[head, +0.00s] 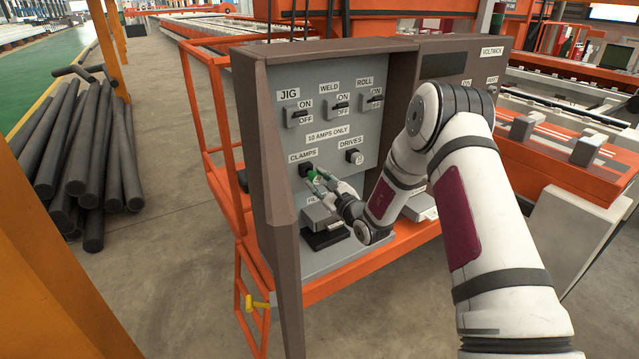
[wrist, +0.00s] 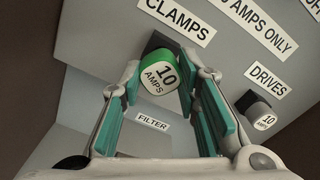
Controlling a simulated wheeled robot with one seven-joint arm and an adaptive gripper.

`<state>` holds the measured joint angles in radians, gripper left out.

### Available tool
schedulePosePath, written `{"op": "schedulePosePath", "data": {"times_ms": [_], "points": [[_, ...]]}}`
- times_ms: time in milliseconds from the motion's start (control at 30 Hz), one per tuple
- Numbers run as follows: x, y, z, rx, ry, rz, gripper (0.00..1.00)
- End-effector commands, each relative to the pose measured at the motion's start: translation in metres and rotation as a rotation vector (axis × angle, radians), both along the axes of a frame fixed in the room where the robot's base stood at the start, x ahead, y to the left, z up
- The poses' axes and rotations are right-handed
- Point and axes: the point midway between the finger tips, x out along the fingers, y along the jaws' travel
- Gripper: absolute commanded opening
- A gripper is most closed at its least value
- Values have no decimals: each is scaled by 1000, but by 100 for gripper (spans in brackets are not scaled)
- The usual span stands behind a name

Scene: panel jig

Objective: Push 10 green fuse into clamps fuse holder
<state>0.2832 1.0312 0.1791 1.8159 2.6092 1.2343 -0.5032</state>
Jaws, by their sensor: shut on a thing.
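The green fuse (wrist: 163,74), marked 10 AMPS, is between my fingertips at the panel. It also shows in the head view (head: 312,175) as a small green spot. The dark clamps fuse holder (head: 305,169) sits under the CLAMPS label, and its edge shows behind the fuse in the wrist view (wrist: 157,42). The fuse is in line with the holder and looks to meet it; I cannot tell how deep it sits. My gripper (head: 317,177) is shut on the fuse, with the teal finger pads on either side of it in the wrist view (wrist: 160,88).
A grey 10 amp fuse (wrist: 262,116) sits in the DRIVES holder to the right. Switches (head: 338,106) line the panel above. The brown cabinet side (head: 272,150) rises at the left.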

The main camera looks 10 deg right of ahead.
Motion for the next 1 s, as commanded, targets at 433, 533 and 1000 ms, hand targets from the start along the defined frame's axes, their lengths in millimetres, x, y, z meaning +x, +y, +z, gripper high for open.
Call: {"op": "schedulePosePath", "data": {"times_ms": [433, 533, 1000], "points": [[10, 3, 0, 0, -1, 0, 0], [13, 4, 0, 0, -1, 0, 0], [22, 7, 0, 0, 0, 0, 0]]}}
